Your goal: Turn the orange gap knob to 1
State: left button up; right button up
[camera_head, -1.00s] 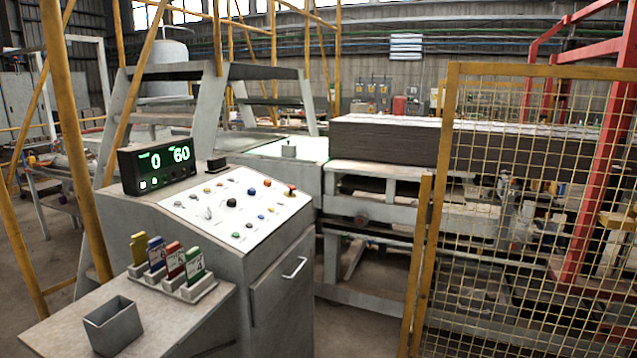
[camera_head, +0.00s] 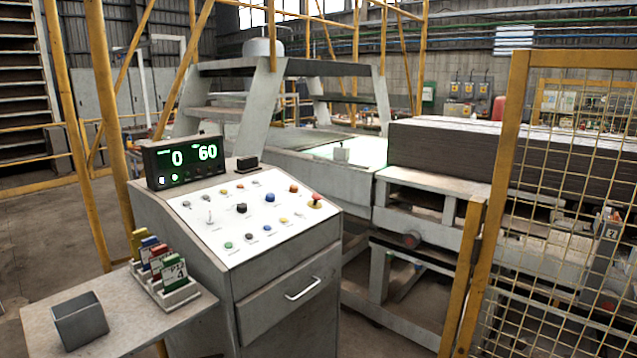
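The white control panel (camera_head: 255,217) slopes on top of a grey console, with several coloured knobs and buttons. A small orange knob (camera_head: 293,188) sits near its upper right edge; its pointer setting and label are too small to read. Beside it is a red mushroom button (camera_head: 315,201). A black knob (camera_head: 242,208) and a blue knob (camera_head: 269,197) stand near the panel's middle. The display (camera_head: 184,161) behind the panel reads 0 and 60 in green. Neither of my grippers shows.
A side shelf holds an open grey box (camera_head: 80,322) and a rack (camera_head: 178,297) of coloured cards. A drawer handle (camera_head: 303,289) sticks out of the console front. A yellow mesh fence (camera_head: 560,200) stands at the right. Grey floor shows at the left.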

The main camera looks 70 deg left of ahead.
aim_at(293, 188)
jog(key=u, duration=0.35)
jog(key=i, duration=0.95)
jog(key=u, duration=0.7)
